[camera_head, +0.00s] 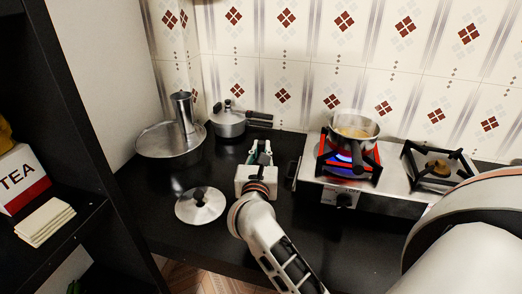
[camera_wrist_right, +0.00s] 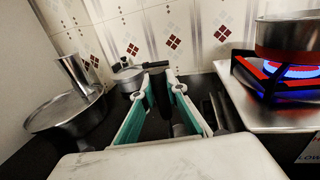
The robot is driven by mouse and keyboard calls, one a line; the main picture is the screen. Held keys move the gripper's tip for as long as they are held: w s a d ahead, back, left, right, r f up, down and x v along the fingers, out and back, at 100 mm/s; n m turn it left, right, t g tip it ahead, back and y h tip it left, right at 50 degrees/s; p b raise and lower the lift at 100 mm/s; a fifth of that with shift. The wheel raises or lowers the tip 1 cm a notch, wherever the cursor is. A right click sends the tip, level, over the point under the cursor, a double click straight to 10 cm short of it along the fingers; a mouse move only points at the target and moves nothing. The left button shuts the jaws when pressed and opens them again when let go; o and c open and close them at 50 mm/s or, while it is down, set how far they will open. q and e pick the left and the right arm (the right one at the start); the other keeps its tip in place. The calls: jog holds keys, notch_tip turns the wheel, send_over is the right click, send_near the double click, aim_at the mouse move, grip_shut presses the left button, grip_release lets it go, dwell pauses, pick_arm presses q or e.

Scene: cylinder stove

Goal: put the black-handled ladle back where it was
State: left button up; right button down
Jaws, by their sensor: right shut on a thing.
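My right gripper (camera_head: 260,154) reaches over the black counter, left of the stove. Its teal-and-white fingers also show in the right wrist view (camera_wrist_right: 162,88). They are shut on a dark upright handle (camera_wrist_right: 160,95), which appears to be the black-handled ladle. The ladle's bowl cannot be made out, and the gripper body hides the lower part. My left gripper is not in view.
A steel pan with a tall cylinder (camera_head: 183,112) stands at the left, beside a lidded pot (camera_head: 228,121). A loose lid (camera_head: 200,205) lies in front. A pot (camera_head: 353,132) sits on the lit burner of the stove (camera_head: 385,190). A shelf (camera_head: 75,215) borders the left.

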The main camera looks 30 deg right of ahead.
jog(key=shift+f, duration=0.15)
jog(key=c, duration=2)
grip_release()
